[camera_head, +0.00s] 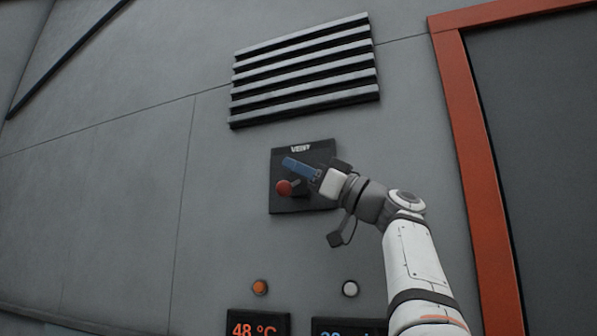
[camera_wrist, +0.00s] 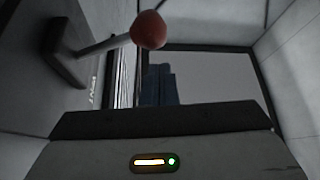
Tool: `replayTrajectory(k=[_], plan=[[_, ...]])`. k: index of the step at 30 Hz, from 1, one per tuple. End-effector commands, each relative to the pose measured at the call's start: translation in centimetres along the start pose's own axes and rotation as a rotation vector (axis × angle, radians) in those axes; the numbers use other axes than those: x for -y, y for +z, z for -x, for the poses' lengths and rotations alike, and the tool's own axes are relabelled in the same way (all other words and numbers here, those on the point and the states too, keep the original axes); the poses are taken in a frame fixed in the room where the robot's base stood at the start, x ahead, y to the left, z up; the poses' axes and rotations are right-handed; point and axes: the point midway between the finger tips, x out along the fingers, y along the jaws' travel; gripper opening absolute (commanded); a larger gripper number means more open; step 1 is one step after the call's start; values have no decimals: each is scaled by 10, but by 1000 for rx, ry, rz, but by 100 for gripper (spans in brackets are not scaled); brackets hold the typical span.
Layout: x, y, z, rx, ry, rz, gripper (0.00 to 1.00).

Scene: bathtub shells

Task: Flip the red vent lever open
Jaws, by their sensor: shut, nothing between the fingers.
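The vent lever has a red ball knob (camera_head: 284,188) on a short rod, set on a dark panel (camera_head: 290,207) with a label reading VENT. In the wrist view the red knob (camera_wrist: 149,30) is near the top, with its pale rod (camera_wrist: 100,46) running left to a dark base. My gripper (camera_head: 287,163) has blue fingers and is shut and empty. In the head view it lies over the panel, just above and right of the knob. In the wrist view the blue fingers (camera_wrist: 159,86) are below the knob. Whether they touch it I cannot tell.
A slatted vent grille (camera_head: 303,70) is above the panel. An orange button (camera_head: 260,287), a white button (camera_head: 350,288) and two dark displays are below. An orange door frame (camera_head: 470,140) stands at right. The wall left of the panel is bare.

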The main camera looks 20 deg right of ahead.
Motion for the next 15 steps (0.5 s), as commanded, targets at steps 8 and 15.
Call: replayTrajectory(k=[8, 15], plan=[[-2, -10, 34, 1, 6, 2, 0], [-4, -12, 77, 0, 4, 1, 0]])
